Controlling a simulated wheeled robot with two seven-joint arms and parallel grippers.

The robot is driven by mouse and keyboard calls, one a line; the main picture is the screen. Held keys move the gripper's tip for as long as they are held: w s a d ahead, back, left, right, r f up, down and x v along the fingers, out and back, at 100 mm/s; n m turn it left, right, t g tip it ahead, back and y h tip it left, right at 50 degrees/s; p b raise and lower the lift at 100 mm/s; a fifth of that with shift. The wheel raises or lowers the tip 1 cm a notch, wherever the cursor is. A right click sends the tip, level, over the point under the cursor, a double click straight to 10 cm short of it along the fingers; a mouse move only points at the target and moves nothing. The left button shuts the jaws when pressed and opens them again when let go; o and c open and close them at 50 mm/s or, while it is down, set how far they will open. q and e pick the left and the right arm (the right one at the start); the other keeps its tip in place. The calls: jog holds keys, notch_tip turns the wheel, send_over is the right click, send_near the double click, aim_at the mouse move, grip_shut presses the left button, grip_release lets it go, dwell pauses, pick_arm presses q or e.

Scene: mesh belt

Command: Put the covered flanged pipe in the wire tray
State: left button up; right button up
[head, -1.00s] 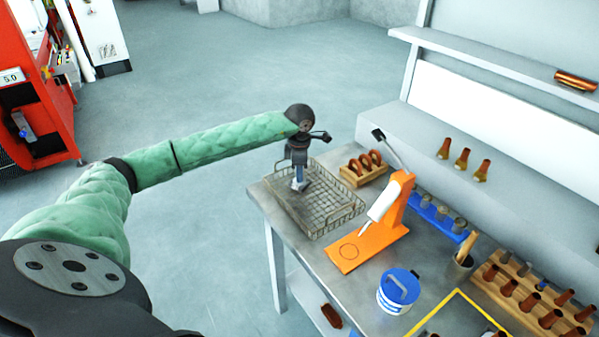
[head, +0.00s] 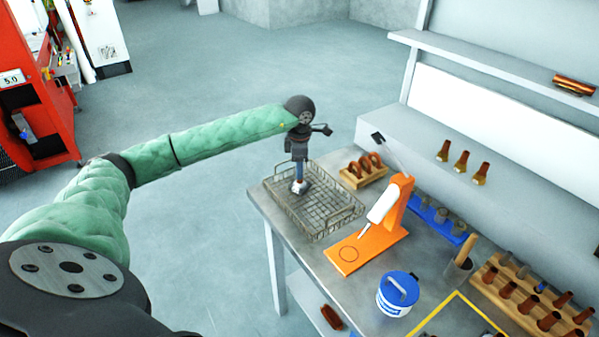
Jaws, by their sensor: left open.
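The wire tray (head: 348,217) sits on the far left corner of the metal table. A small whitish piece (head: 300,188), which looks like the covered flanged pipe, is inside the tray toward its far left part. Its details are too small to make out. My left gripper (head: 299,176) points down over the tray, right above this piece, and is open. I cannot tell whether the fingertips still touch the piece. My right gripper is not in view.
An orange stand (head: 372,245) with a white tool is right of the tray. A wooden rack with brown rings (head: 363,168) stands behind it. A blue-lidded tub (head: 397,293) is at the front. Blue (head: 436,216) and wooden racks (head: 525,292) fill the right side.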

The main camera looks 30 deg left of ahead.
pick_arm(q)
notch_tip(320, 180, up, 9)
jog(key=p, duration=0.1)
jog(key=shift+f, duration=0.15)
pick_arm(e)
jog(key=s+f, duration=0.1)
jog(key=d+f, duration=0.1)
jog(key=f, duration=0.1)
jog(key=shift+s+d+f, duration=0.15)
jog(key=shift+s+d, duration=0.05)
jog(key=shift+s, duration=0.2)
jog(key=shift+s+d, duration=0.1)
pick_arm(q)
jog(key=shift+f, duration=0.1)
